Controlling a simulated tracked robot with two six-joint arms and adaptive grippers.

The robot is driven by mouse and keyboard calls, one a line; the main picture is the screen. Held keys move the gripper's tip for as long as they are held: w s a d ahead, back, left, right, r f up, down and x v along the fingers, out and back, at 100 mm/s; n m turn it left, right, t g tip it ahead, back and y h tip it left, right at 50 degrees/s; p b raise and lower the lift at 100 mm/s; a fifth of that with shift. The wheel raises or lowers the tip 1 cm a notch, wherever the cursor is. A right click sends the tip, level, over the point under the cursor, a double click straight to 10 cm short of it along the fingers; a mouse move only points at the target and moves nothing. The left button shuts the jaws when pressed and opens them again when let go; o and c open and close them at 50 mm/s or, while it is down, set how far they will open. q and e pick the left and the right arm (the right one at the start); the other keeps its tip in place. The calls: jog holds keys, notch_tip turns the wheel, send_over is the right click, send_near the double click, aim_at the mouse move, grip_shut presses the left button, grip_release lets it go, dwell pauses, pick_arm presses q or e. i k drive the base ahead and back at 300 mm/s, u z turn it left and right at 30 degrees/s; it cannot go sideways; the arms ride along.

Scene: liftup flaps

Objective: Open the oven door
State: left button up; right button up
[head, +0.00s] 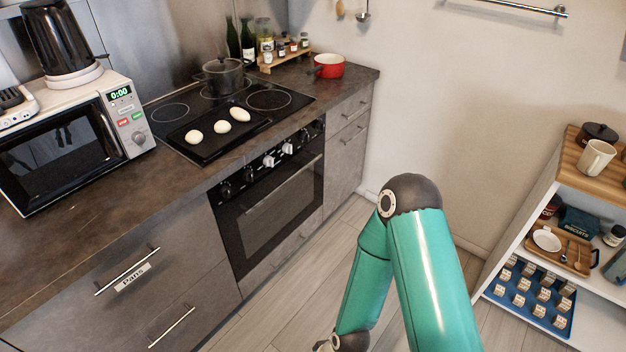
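The oven (268,200) is built into the grey-brown counter, below the cooktop. Its dark glass door looks shut, flush with the cabinet fronts. A long bar handle (297,184) runs along the upper part of the door, under a row of knobs (269,161). One of my teal arms rises from the bottom of the head view, bent at a dark elbow, in front of the floor to the right of the oven. Its far end drops out at the bottom edge. Neither of my grippers shows in the view.
A microwave (70,140) with a kettle on top stands on the counter at left. A black tray (221,136) with white egg-like items and a dark pot (222,76) sit on the cooktop. Open shelves (527,215) stand at right. Floor before the oven looks clear.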

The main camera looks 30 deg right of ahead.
aim_at(273, 206)
jog(key=u, duration=0.15)
jog(key=i, duration=0.95)
jog(key=z, duration=0.2)
jog(key=k, duration=0.9)
jog(key=u, duration=0.2)
jog(key=i, duration=0.85)
jog(key=z, duration=0.05)
